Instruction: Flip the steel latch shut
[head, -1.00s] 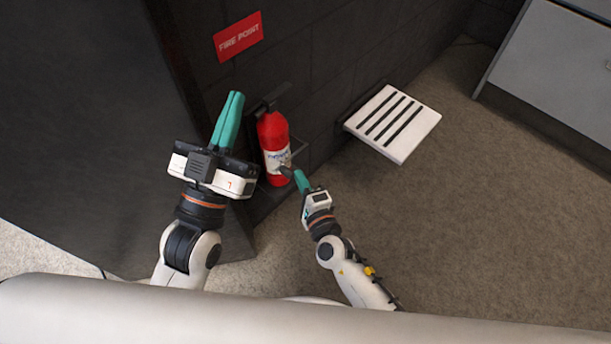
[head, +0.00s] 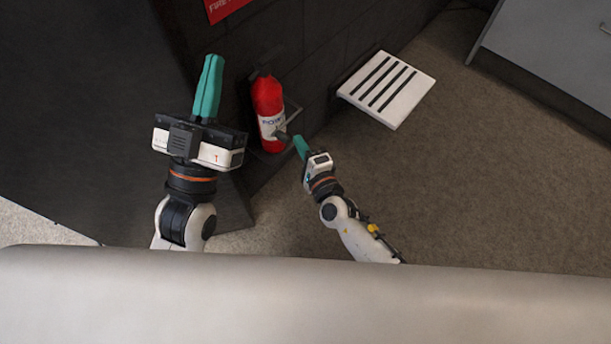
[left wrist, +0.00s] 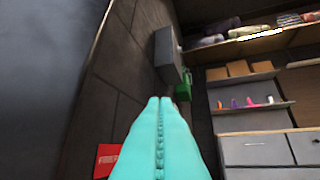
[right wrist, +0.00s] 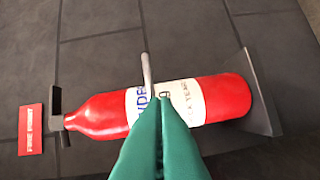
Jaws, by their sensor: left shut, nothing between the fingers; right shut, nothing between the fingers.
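A red fire extinguisher (head: 266,97) with a white label stands upright against the dark wall; it also shows in the right wrist view (right wrist: 100,114). A thin grey bar (right wrist: 147,70), which looks like the steel latch, sticks out across the label beside my right fingertips. Its lower end is hidden behind the fingers, so I cannot tell whether they touch it. My right gripper (head: 298,141) is shut and empty at the extinguisher's front right side. My left gripper (head: 212,60) is shut, empty and raised to the left of the extinguisher, with its teal fingers (left wrist: 160,103) pressed together.
A dark bracket plate (right wrist: 258,95) sits at the extinguisher's base. A white slatted panel (head: 387,90) juts from the wall on the right. A red sign (head: 224,8) is above the extinguisher. A dark panel (head: 80,110) stands left. Carpeted floor (head: 460,170) is open at right.

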